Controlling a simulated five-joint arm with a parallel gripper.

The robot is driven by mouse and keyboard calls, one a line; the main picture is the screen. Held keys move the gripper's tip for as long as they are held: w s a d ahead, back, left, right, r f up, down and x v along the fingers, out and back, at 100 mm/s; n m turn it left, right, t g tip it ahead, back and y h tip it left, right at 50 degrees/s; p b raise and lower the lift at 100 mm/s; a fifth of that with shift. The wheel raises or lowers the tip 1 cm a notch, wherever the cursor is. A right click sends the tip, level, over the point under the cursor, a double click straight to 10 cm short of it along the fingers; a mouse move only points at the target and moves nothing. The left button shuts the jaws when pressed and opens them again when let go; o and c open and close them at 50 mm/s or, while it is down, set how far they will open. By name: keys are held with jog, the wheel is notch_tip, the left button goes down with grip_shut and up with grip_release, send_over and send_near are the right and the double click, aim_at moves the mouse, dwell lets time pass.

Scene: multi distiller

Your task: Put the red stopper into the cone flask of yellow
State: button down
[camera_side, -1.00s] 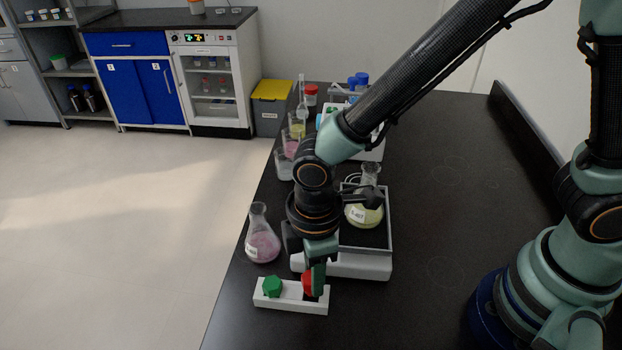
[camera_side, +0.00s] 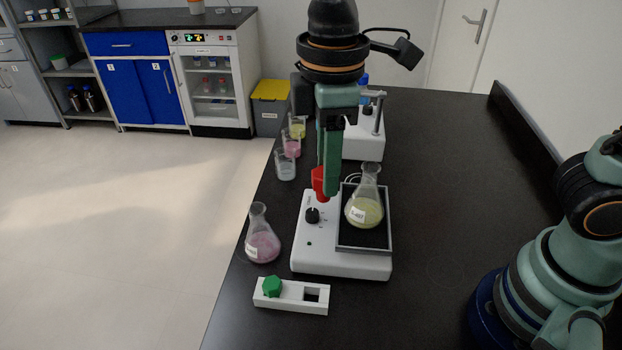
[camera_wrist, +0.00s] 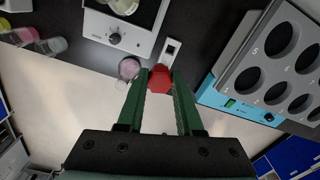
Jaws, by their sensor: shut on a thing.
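My gripper (camera_side: 330,186) is shut on the red stopper (camera_side: 319,182), which hangs at its fingertips above the shaker's left part in the side view. The wrist view shows the red stopper (camera_wrist: 161,79) between the two green fingers. The cone flask of yellow (camera_side: 365,207) stands upright on the shaker's dark platform, just right of and below the stopper in the side view. Its neck is open. In the wrist view only the flask's bottom part (camera_wrist: 124,5) shows, at the top edge.
The white shaker (camera_side: 318,260) carries the flask. A pink cone flask (camera_side: 262,245) stands to its left. A white holder (camera_side: 290,304) in front has a green stopper (camera_side: 271,286) and one empty slot. Small beakers (camera_side: 286,168) stand behind.

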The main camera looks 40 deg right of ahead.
jog(key=w+d+r+m, duration=0.1)
jog(key=d+r+m, duration=0.1)
jog(key=d, duration=0.4)
jog(key=w+d+r+m, duration=0.1)
jog(key=w+d+m, duration=0.15)
jog(key=d, duration=0.35)
jog(key=shift+s+d+f, duration=0.1)
jog(key=shift+s+f, duration=0.15)
jog(key=shift+f, duration=1)
jog(key=shift+s+d+f, duration=0.1)
jog(key=shift+s+f, duration=0.1)
jog(key=shift+f, duration=1)
jog(key=shift+f, duration=1.4)
jog(key=shift+c, duration=2.4)
grip_release()
notch_tip(320, 180, up, 12)
